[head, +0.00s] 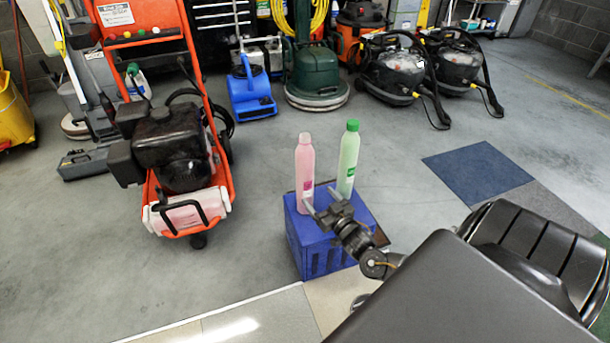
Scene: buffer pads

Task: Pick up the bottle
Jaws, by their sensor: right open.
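A pink bottle (305,172) and a green bottle with a green cap (347,160) stand upright on a blue crate (312,245). The pink one is on the left, the green one on the right and slightly farther back. My right gripper (319,202) reaches in from the lower right over the crate top. It is open, with its fingers near the lower parts of the bottles. One finger lies close to the base of the pink bottle; I cannot tell whether it touches. My left gripper is not in view.
An orange pressure-washer cart (180,150) stands left of the crate. A blue floor blower (250,95), a green floor machine (316,75) and black vacuums (393,72) line the back. A blue floor mat (477,172) lies to the right. Grey floor around the crate is clear.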

